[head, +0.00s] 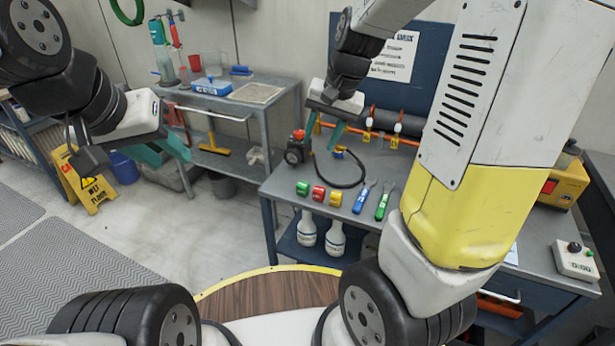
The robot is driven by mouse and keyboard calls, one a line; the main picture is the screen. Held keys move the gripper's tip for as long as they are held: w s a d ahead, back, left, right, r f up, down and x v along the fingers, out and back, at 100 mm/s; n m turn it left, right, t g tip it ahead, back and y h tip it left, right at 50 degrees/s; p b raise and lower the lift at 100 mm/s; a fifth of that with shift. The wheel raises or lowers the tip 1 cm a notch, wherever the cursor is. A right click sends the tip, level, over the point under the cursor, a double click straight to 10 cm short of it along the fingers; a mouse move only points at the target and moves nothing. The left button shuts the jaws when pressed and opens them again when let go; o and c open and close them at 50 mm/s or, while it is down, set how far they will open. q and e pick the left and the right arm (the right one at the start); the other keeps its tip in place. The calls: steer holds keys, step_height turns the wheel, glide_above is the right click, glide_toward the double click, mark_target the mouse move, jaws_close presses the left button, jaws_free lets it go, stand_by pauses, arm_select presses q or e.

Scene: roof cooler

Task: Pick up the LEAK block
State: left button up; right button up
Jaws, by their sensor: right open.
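Three small blocks stand in a row near the front left of the grey workbench (395,180): a green one (303,188), a red one (319,192) and a yellow one (336,199). Their pale labels are too small to read, so I cannot tell which is the LEAK block. My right gripper (325,133) is open and empty, with teal fingers pointing down above the back left of the bench, behind the blocks and apart from them. My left gripper (163,154) hangs over the floor left of the bench, its teal fingers apart and empty.
A black hose with a red-and-black fitting (296,148) lies behind the blocks. Blue (362,198) and green (384,202) handled tools lie to their right. White bottles (307,229) stand on the shelf below. A yellow wet-floor sign (87,180) stands at left.

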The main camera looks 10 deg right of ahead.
mark_target(319, 189)
steer(key=w+f+m, duration=0.1)
steer(key=w+f, duration=0.1)
steer(key=f, duration=0.3)
steer(key=w+d+f+m+g+h, duration=0.1)
steer(key=w+f, duration=0.2)
steer(key=f, duration=0.2)
steer(key=w+d+f+g+h, duration=0.1)
steer(key=w+f, duration=0.2)
steer(key=f, duration=0.3)
steer(key=shift+w+m, duration=0.15)
steer(key=shift+m, duration=0.25)
steer(key=shift+g+h, duration=0.3)
step_height(319, 189, down, 8)
steer(key=shift+w+f, duration=0.1)
steer(key=shift+f, duration=0.1)
jaws_close()
